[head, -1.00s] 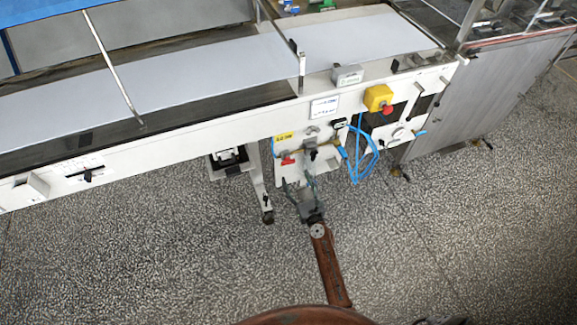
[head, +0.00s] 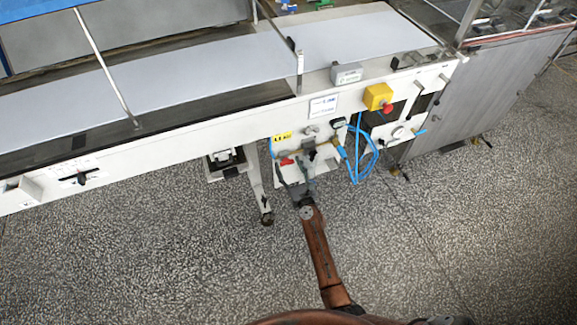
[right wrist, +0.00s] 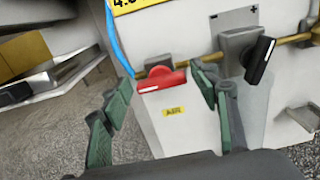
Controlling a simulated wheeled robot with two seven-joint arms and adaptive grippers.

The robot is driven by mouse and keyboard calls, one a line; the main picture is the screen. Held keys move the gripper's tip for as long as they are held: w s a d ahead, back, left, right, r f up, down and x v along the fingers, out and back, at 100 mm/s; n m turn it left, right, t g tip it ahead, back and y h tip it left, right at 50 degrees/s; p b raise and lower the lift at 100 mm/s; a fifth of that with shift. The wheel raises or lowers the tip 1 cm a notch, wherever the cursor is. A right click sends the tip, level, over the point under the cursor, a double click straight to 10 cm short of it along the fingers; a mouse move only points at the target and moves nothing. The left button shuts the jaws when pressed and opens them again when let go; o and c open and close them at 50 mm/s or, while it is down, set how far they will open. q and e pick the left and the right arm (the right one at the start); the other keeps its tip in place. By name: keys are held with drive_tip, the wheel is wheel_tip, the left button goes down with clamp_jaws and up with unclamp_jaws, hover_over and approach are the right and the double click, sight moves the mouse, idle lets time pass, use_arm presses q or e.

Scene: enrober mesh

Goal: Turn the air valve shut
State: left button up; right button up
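The air valve has a red handle (head: 287,161) on the white panel under the conveyor. My right gripper (head: 296,174) is just in front of the panel, below the handle. In the right wrist view its green-padded fingers (right wrist: 160,90) are spread wide, one left of the handle and one right of it. Nothing is between them in grip, and contact with the handle is not visible. My left gripper is not in view.
A black-handled regulator (right wrist: 260,58) sits right of the valve on the same pipe, close to the right finger. Blue hoses (head: 362,155) hang to the right. A yellow box with a red button (head: 379,97) is above. A machine leg (head: 258,192) stands left; the floor in front is clear.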

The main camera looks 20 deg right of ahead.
drive_tip(key=c, duration=0.9)
drive_tip(key=shift+c, duration=0.2)
